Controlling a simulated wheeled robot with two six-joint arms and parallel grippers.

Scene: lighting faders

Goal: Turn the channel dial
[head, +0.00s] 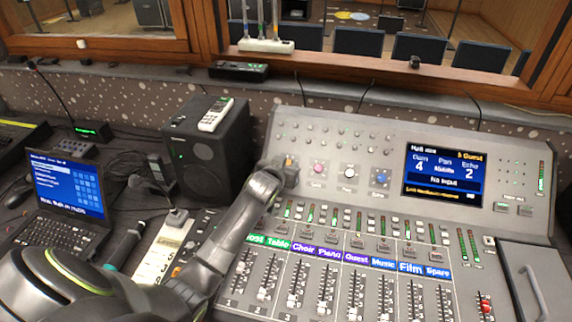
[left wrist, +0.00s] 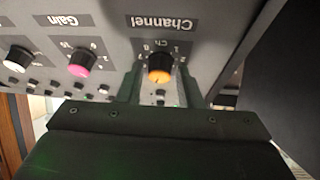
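In the head view the dial (head: 291,172) shows only partly at the console's left edge, beside my left gripper (head: 279,168). In the left wrist view my left gripper (left wrist: 160,85) has its dark fingers on either side of the dial, with gaps showing, so it looks open. The mixing console's screen (head: 444,176) reads Guest, Gain 4, Echo 2 and "No Input". My right gripper is not in view.
The pink Gain knob (left wrist: 83,63) is beside the Channel dial. White (head: 349,172) and blue (head: 381,178) knobs are further right. A black speaker (head: 205,150) stands close left of my gripper. Labelled faders (head: 325,290) fill the console's front. A laptop (head: 68,190) is at left.

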